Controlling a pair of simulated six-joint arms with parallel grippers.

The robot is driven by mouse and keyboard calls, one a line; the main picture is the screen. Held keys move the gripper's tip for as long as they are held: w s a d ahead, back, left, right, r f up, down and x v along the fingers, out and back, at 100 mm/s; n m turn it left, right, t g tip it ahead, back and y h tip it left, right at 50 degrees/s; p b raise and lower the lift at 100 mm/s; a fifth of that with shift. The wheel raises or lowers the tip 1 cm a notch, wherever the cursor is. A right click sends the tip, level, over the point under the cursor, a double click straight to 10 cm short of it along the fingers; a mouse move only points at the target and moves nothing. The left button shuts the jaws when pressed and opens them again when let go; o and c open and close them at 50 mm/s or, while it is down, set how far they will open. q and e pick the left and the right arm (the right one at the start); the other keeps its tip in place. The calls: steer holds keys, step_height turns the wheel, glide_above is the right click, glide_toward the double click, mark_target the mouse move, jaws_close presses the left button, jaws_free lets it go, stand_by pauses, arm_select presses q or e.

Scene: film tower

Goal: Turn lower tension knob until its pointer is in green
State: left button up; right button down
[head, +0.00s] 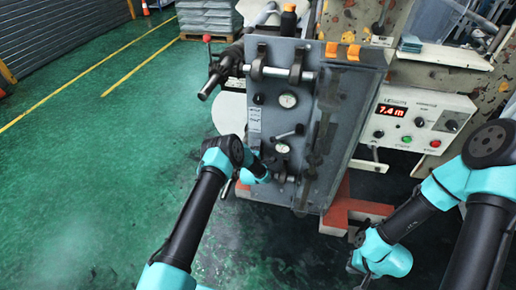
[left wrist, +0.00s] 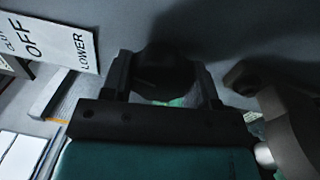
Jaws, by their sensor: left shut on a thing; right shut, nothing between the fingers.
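The lower tension knob (left wrist: 168,72) is a dark round knob on the grey panel (head: 337,130), beside a white label (left wrist: 62,38) reading OFF and LOWER. My left gripper (head: 257,163) is shut on this knob, one finger on each side in the left wrist view. In the head view the gripper covers the knob. The lower gauge (head: 282,148) has a white dial, just right of the gripper; its pointer and any green zone are too small to read. My right gripper (head: 364,268) is shut and empty, low at the right, away from the panel.
Above are an upper gauge (head: 288,100) and upper black knob (head: 258,99). A lever (head: 290,133) sticks out just above the lower gauge. A control box (head: 419,122) with a red display reading 7.4 m stands at right. Open green floor (head: 110,140) lies left.

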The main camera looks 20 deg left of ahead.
arm_select(q)
steer(key=shift+n+y, duration=0.3)
steer(key=shift+n, duration=1.5)
steer(key=o, duration=0.9)
steer(key=shift+s, duration=0.1)
steer(key=s, duration=0.5)
steer(key=s+d, duration=0.1)
steer(key=s, duration=0.5)
steer(key=s+f, duration=0.1)
steer(key=s, duration=0.5)
steer(key=shift+d+f, duration=0.1)
steer(key=shift+d, duration=0.1)
